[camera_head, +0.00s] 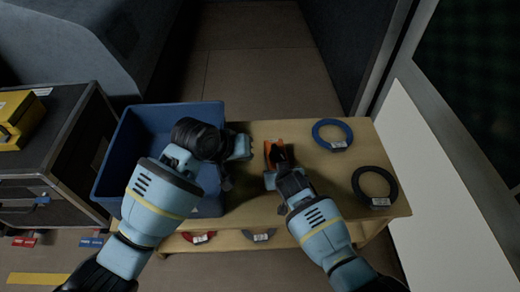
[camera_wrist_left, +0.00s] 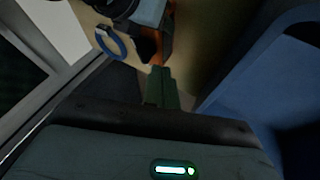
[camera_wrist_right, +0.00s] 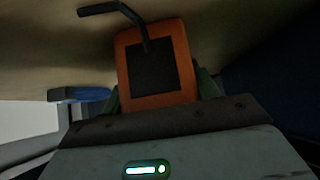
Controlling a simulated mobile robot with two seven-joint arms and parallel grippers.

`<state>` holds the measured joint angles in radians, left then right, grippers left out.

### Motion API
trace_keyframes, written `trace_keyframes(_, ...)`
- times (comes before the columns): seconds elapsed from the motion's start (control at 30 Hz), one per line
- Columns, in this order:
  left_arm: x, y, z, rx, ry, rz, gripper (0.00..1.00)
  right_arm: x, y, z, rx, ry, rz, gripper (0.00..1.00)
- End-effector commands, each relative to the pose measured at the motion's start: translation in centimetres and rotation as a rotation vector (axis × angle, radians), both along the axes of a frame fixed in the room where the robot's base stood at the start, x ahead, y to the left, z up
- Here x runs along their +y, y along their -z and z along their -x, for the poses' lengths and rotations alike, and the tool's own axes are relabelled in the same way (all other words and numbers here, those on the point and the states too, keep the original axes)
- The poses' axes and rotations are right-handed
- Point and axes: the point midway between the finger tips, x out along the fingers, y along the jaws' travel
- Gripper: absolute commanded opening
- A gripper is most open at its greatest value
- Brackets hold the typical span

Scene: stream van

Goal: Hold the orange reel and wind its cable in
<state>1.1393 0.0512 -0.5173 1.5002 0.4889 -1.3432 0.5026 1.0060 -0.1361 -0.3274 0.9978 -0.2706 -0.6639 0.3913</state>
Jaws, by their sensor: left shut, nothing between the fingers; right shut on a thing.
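The orange reel (camera_head: 275,150) is upright over the wooden table, in the middle of the head view. My right gripper (camera_head: 276,172) is shut on it from the near side. In the right wrist view the reel (camera_wrist_right: 182,62) shows an orange frame around a dark square panel. A black bent crank handle (camera_wrist_right: 127,14) sticks out from that panel. My left gripper (camera_wrist_left: 161,76) is shut and empty, left of the reel and apart from it. The reel's orange side also shows in the left wrist view (camera_wrist_left: 167,38). I cannot make out the cable.
A blue bin (camera_head: 113,165) stands left of the table (camera_head: 260,212), partly behind my left arm. A blue cable ring (camera_head: 332,121) and a black ring (camera_head: 357,186) lie on the table's right. Red (camera_head: 198,238) and grey rings (camera_head: 259,236) lie on a lower shelf.

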Motion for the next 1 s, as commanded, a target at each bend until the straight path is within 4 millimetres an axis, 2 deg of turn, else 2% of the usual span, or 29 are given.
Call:
trace_keyframes(0.2,0.2,0.0,-0.8,-0.008,-0.215,-0.008,0.00,0.0,-0.2,-0.1,-0.004,-0.001,-0.001,0.33)
trace_keyframes(0.4,0.2,-0.2,-1.2,-0.021,-0.340,0.009,0.00,0.0,-0.2,-0.1,-0.004,-0.001,-0.001,0.33)
trace_keyframes(0.77,0.1,0.0,-1.5,-0.025,-0.373,0.016,0.00,0.0,-0.2,-0.1,-0.004,-0.001,-0.001,0.33)
trace_keyframes(1.0,-0.5,1.9,-2.8,-0.024,-0.374,0.014,0.00,0.0,-0.2,-0.1,-0.004,-0.001,-0.001,0.33)
